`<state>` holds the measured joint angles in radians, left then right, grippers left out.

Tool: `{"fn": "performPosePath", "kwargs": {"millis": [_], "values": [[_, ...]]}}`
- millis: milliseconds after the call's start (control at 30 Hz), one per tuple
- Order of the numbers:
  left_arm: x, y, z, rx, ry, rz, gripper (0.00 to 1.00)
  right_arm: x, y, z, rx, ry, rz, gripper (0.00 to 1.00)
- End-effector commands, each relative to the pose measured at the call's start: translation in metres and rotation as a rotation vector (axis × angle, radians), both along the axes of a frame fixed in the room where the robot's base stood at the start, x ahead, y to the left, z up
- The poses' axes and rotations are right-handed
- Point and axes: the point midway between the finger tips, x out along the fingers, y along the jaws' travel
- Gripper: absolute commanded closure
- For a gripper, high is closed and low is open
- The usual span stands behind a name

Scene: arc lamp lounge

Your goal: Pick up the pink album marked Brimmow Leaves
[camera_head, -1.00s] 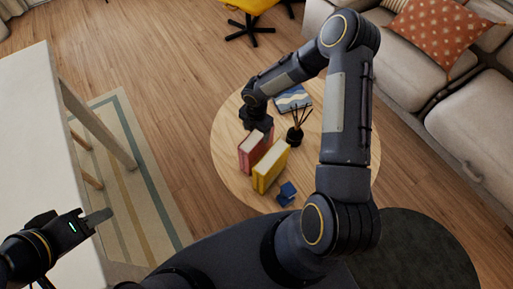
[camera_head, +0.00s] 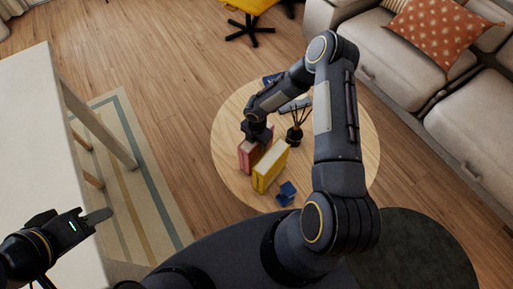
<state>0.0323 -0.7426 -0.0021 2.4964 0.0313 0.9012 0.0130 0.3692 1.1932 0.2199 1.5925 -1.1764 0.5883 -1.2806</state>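The pink album (camera_head: 246,156) stands upright on the round wooden table, beside a yellow album (camera_head: 270,167). No lettering can be read on it at this size. My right gripper (camera_head: 257,140) is at the pink album's top far part and covers some of it. Its fingers are hidden, so I cannot tell whether it touches or grips the album. My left gripper (camera_head: 98,217) is at the far left, beside the white table and far from the albums. Its fingers are seen edge-on and nothing shows in them.
The round table (camera_head: 226,121) also holds a dark reed diffuser (camera_head: 295,134) just right of the albums, small blue objects (camera_head: 286,192) in front, and a flat blue item (camera_head: 272,78) behind, partly covered by my arm. A white table (camera_head: 35,130) stands left, a sofa (camera_head: 480,125) right.

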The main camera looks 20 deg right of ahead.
Motion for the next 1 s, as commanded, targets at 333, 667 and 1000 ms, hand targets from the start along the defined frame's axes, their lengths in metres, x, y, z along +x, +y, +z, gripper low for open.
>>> {"fn": "performPosePath", "kwargs": {"millis": [333,667,1000], "values": [[0.0,0.0,0.0,0.0,0.0,0.0,0.64,0.0,0.0,0.0,0.0,0.0,0.0,0.92],[0.0,0.0,0.0,0.0,0.0,0.0,0.64,0.001,0.0,0.002,0.0,-0.002,0.0,1.0],[0.0,0.0,-0.001,0.0,0.0,0.0,0.64,0.002,0.0,0.02,-0.002,-0.005,0.001,1.0]]}}
